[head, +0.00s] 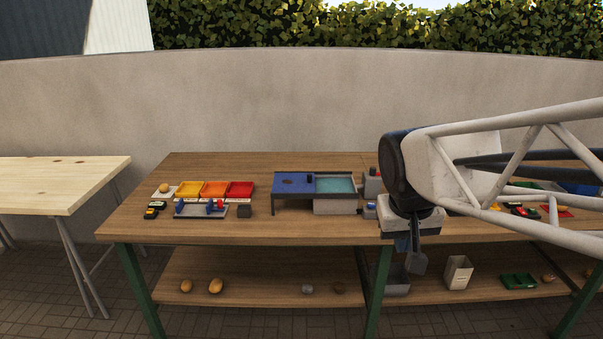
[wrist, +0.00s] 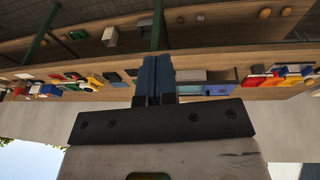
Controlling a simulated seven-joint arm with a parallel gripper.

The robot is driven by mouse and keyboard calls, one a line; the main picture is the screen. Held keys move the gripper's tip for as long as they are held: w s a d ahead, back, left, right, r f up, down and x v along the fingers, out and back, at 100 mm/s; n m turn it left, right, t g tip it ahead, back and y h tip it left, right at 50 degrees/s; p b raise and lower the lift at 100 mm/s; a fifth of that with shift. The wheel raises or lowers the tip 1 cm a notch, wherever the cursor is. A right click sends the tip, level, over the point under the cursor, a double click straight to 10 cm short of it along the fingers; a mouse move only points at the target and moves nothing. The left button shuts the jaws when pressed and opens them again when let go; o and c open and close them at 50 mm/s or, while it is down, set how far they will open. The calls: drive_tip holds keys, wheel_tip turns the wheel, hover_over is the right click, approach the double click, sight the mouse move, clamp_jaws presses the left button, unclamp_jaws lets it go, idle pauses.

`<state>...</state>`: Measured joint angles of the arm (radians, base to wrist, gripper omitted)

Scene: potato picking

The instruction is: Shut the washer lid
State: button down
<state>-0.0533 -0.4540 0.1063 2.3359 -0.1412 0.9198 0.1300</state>
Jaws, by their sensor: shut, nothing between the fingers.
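The washer stands on the bench in the middle of the head view. Its teal basin (head: 335,185) is uncovered, above a pale box-shaped base. A flat blue panel (head: 292,186), apparently the lid, lies level to the left of the basin, with a small dark knob at its right end. My gripper (head: 416,262) hangs at the bench's front edge, right of the washer and apart from it. In the wrist view its two blue fingers (wrist: 155,72) are together and hold nothing. The washer partly shows just right of the fingers there.
Left of the washer are yellow, orange and red trays (head: 241,188) and a grey rack with blue and red parts (head: 201,211). Small grey and blue items sit right of the washer, partly behind my arm. Potatoes (head: 215,285) lie on the lower shelf. Bare wood lies before the washer.

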sight(306, 182)
drive_tip(key=w+a+h, duration=0.1)
drive_tip(key=w+a, duration=0.2)
drive_tip(key=w, duration=0.7)
drive_tip(key=w+a+t, duration=0.1)
drive_tip(key=w+a, duration=0.2)
drive_tip(key=w, duration=0.8)
drive_tip(key=w+a+h, duration=0.1)
drive_tip(key=w+a, duration=0.2)
drive_tip(key=w, duration=0.7)
drive_tip(key=w+a+f, duration=0.4)
drive_tip(key=w+a, duration=0.1)
drive_tip(key=w, duration=0.3)
drive_tip(key=w+a+f+n+t, duration=0.1)
drive_tip(key=w+a+f, duration=0.3)
drive_tip(key=w, duration=0.4)
drive_tip(key=w+a+f+t+h, duration=0.1)
drive_tip(key=w+a+f, duration=0.3)
drive_tip(key=w+a, duration=0.3)
drive_tip(key=shift+w+n, duration=0.4)
drive_tip(key=shift+w, duration=0.65)
drive_tip(key=shift+f, duration=0.1)
drive_tip(key=shift+x, duration=0.9)
drive_tip(key=x, duration=0.8)
drive_tip(key=shift+w+d, duration=0.15)
drive_tip(key=shift+d, duration=0.4)
drive_tip(key=shift+w+d, duration=0.2)
drive_tip(key=shift+d, duration=0.3)
drive_tip(key=shift+w+d, duration=0.25)
drive_tip(key=shift+d, duration=0.7)
